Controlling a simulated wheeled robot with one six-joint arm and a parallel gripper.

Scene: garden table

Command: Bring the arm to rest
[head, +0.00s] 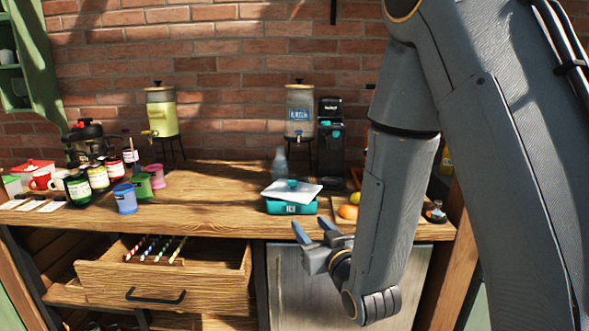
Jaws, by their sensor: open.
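My gripper (314,232) is in the head view, in front of the table's front edge, below and near the teal container. Its two fingers point up and to the left, stand apart, and hold nothing that I can see. My arm comes down from the upper right and bends at the wrist above the lower middle of the picture. The wooden table (220,205) stretches behind the gripper.
A teal container (290,207) with a white sheet on it sits near the front edge. An orange (348,212) lies to its right. An open drawer (170,280) juts out at left, holding several striped sticks. Cups, jars and two drink dispensers stand farther back.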

